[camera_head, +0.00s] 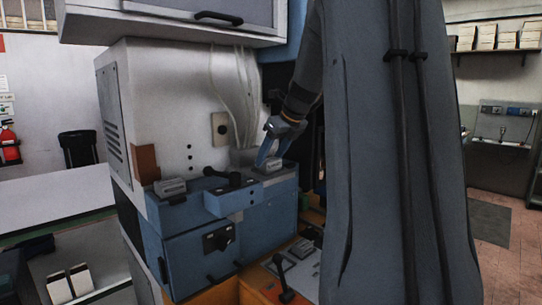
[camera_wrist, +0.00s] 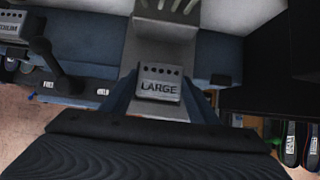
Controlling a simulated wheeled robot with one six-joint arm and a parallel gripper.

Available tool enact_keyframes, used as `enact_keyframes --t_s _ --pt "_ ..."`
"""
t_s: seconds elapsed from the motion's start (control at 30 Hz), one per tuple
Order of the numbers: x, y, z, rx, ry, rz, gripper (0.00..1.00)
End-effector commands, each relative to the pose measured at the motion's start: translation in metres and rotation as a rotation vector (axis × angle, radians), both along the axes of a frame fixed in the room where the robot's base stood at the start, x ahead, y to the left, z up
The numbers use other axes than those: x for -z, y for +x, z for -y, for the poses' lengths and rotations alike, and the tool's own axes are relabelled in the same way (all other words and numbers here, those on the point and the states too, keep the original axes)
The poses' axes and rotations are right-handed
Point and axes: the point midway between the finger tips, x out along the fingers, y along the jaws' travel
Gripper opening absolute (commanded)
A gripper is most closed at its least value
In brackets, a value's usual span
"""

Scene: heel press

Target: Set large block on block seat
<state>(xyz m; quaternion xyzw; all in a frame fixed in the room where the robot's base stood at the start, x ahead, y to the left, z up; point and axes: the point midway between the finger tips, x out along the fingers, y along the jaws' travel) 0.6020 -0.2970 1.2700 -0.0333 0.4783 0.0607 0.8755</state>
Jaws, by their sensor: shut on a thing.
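The large block (camera_wrist: 158,87) is a grey metal piece with "LARGE" on its face and a row of dark holes above the word. In the wrist view it is between the two blue fingers of my gripper (camera_wrist: 160,102), which is shut on it. In the head view my gripper (camera_head: 270,152) points down over the right side of the blue machine top, with the large block (camera_head: 268,167) low between its fingers. A pale metal bracket (camera_wrist: 172,45) is directly behind the block. I cannot tell whether this is the block seat or whether the block touches it.
A block marked "MEDIUM" (camera_wrist: 12,26) is at the upper left of the wrist view. A black-handled lever (camera_head: 232,180) stands left of my gripper on the blue machine (camera_head: 195,255). White hoses hang behind. Shoes (camera_wrist: 300,143) are at the right.

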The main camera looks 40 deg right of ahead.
Motion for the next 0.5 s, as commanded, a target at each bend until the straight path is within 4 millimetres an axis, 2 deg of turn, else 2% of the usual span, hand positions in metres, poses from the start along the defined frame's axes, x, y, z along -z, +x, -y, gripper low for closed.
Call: enact_keyframes --t_s 0.37,0.4,0.5 --pt "0.0034 0.0001 0.0000 -0.001 0.000 0.001 0.21" --pt "0.0034 0.0001 0.0000 -0.001 0.000 0.001 0.59" --pt "0.0034 0.0001 0.0000 -0.001 0.000 0.001 0.76"
